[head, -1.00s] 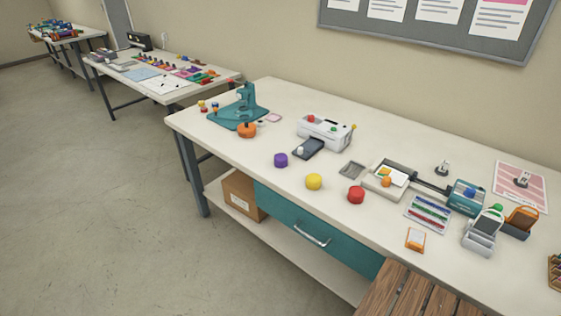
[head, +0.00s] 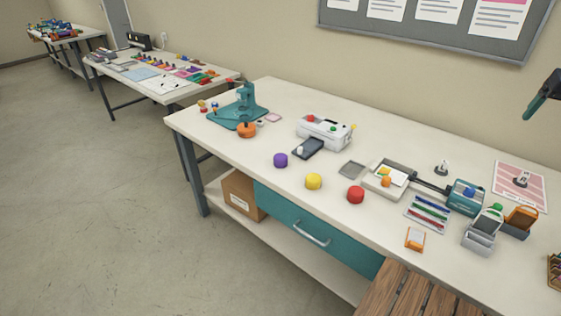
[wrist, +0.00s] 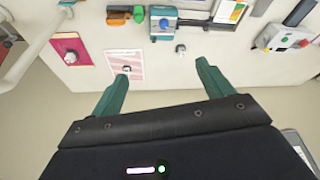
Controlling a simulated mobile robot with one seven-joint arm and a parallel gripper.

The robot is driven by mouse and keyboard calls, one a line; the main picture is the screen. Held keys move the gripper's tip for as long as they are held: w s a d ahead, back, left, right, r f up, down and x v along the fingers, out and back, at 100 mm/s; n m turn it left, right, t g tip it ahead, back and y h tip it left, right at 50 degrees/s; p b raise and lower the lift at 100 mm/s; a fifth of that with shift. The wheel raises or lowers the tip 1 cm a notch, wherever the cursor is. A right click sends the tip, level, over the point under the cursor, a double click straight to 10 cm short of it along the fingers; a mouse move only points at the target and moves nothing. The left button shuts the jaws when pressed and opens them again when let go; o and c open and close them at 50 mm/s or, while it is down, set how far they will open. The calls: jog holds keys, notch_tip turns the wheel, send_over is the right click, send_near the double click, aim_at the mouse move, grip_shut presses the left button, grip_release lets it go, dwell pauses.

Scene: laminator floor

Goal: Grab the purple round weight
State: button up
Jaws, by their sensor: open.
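The purple round weight (head: 280,160) stands on the white workbench (head: 225,150) in the head view, left of the yellow round weight (head: 313,181) and the red round weight (head: 355,194). Nothing touches it. My gripper shows at the right edge of the head view, high above the bench and far from the purple weight. In the wrist view my gripper (wrist: 160,85) is open, with two green fingers apart and nothing between them. I cannot make out the purple weight in the wrist view.
A teal press (head: 243,108) with an orange knob and a white laminator (head: 324,131) stand behind the purple weight. A wooden slatted surface (head: 400,295) is at the front.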

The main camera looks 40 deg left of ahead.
jog(key=w+a+f+n, duration=0.1)
jog(key=w+a, duration=0.3)
jog(key=a, duration=0.6)
jog(key=w+a+f+n, duration=0.15)
jog(key=w+a, duration=0.25)
jog(key=a, duration=0.6)
jog(key=a+f+n+g, duration=0.1)
jog(key=a+f, duration=0.2)
jog(key=a, duration=0.6)
jog(key=a+f+n+g, duration=0.1)
jog(key=a+f, duration=0.2)
jog(key=a, duration=0.5)
jog(key=n, duration=0.3)
send_near(281, 156)
jog(key=shift+w+d+g, duration=0.1)
jog(key=shift+w+g, duration=0.2)
jog(key=shift+w, duration=0.2)
jog(key=shift+s+a+f, duration=0.2)
jog(key=shift+f, duration=0.35)
jog(key=f, duration=0.3)
jog(key=a+f, duration=0.1)
jog(key=f, duration=0.6)
jog(key=shift+w+a, duration=0.15)
jog(key=shift+w, duration=0.25)
